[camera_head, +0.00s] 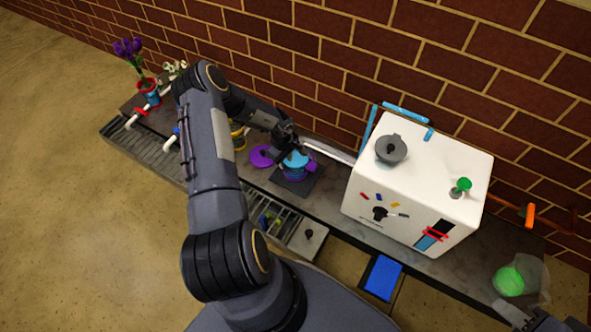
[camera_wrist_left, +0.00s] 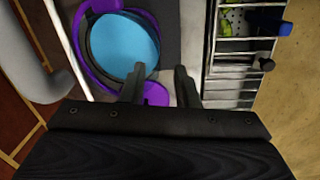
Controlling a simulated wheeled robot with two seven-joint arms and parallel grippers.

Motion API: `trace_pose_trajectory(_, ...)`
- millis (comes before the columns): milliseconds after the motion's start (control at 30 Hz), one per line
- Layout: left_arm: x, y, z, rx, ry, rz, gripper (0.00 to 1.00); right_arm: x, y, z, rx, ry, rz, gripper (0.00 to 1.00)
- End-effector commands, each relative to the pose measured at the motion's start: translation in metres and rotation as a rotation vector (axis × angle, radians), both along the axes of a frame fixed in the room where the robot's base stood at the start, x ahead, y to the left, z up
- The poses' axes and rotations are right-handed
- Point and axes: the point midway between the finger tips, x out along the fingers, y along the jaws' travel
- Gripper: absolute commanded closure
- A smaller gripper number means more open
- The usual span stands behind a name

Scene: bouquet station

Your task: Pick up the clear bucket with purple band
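The clear bucket with the purple band (camera_head: 296,174) stands on a dark square mat (camera_head: 290,187) left of the white box. It looks light blue inside. In the left wrist view the bucket's blue inside (camera_wrist_left: 123,42) and purple ring (camera_wrist_left: 82,45) show beyond the fingers. A flat purple piece (camera_wrist_left: 156,93) lies partly between them. My left gripper (camera_wrist_left: 161,82) is open, its two fingers apart at the bucket's near side; in the head view (camera_head: 284,146) it is above and beside the bucket. Contact cannot be told. My right gripper (camera_head: 528,314) shows only partly at the bottom right.
A white box machine (camera_head: 420,180) with a grey knob stands close right of the bucket. A purple round piece (camera_head: 261,156) and a yellow container (camera_head: 238,138) are to its left. A clear bucket with green contents (camera_head: 509,281) is at far right. A slatted rack (camera_head: 275,222) lies in front.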

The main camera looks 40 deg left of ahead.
Motion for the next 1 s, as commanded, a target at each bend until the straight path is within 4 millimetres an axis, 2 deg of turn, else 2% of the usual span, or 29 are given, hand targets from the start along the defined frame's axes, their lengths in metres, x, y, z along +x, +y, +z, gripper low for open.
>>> trace_pose_trajectory(200, 0.004, 0.001, -0.033, 0.001, -0.001, -0.002, 0.72, 0.0, 0.0, -0.024, 0.0, 0.0, 0.0, 0.64)
trace_pose_trajectory(333, 0.005, 0.001, -0.048, 0.001, -0.001, 0.0, 0.72, 0.0, 0.0, -0.031, 0.0, 0.0, 0.0, 0.64)
trace_pose_trajectory(567, 0.006, 0.001, -0.048, 0.002, -0.003, -0.001, 0.72, 0.0, 0.0, -0.03, 0.0, 0.0, 0.0, 0.64)
trace_pose_trajectory(800, 0.005, 0.001, -0.048, 0.002, -0.002, -0.001, 1.0, 0.0, 0.0, -0.03, 0.0, 0.0, 0.0, 0.64)
trace_pose_trajectory(1000, 0.007, 0.001, -0.046, 0.003, -0.006, -0.001, 1.0, 0.0, 0.0, -0.029, 0.0, 0.0, 0.0, 0.64)
